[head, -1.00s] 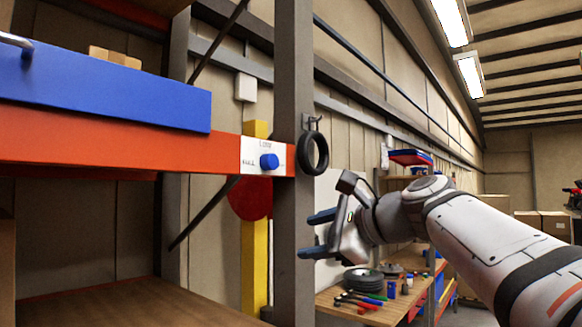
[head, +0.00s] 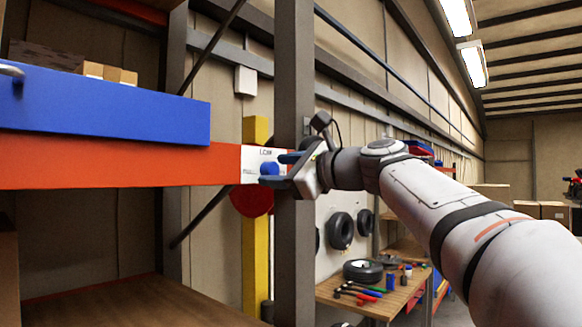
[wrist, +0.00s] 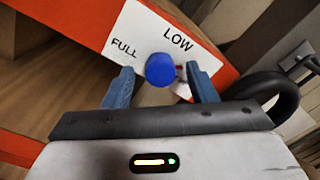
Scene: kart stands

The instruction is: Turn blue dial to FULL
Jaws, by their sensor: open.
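The blue dial (wrist: 160,70) sits on a white label plate (wrist: 135,32) on the orange shelf beam. In the wrist view the plate reads FULL on the left and LOW on the right. A small red mark shows just right of the dial. My gripper (wrist: 160,84) is open, with one blue finger on each side of the dial and gaps visible between. In the head view my gripper (head: 284,170) is at the plate, and the dial (head: 269,168) shows between its fingers. I cannot tell how deep the fingers reach around it.
A grey upright post (head: 294,260) stands right behind my gripper. A blue drawer (head: 110,105) is above the orange beam (head: 100,166). A black ring (wrist: 272,95) hangs close to my gripper's right in the wrist view. A workbench (head: 375,300) with tools stands behind.

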